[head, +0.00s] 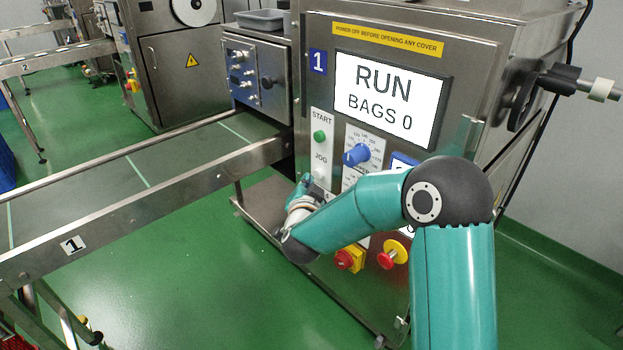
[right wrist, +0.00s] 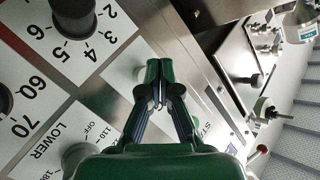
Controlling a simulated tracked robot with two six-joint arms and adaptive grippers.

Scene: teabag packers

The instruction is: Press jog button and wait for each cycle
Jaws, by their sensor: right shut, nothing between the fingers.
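The packing machine's screen (head: 389,99) reads RUN and BAGS 0. On the white strip below the blue 1 plate are a green START button (head: 319,137) and the JOG label (head: 321,157). A pale button (head: 318,173) shows just under that label, close above my right gripper (head: 304,182). In the right wrist view my right gripper (right wrist: 159,68) is shut and empty, fingertips together over the panel. A pale round shape (right wrist: 139,74) lies partly behind the fingertips. I cannot tell whether they touch the button. My left gripper is out of view.
A blue knob (head: 356,154) sits right of the buttons. Below are a red-and-yellow switch (head: 349,258) and a red stop button (head: 391,256). The conveyor (head: 140,178) marked 1 runs left. A control box (head: 258,75) juts out at upper left.

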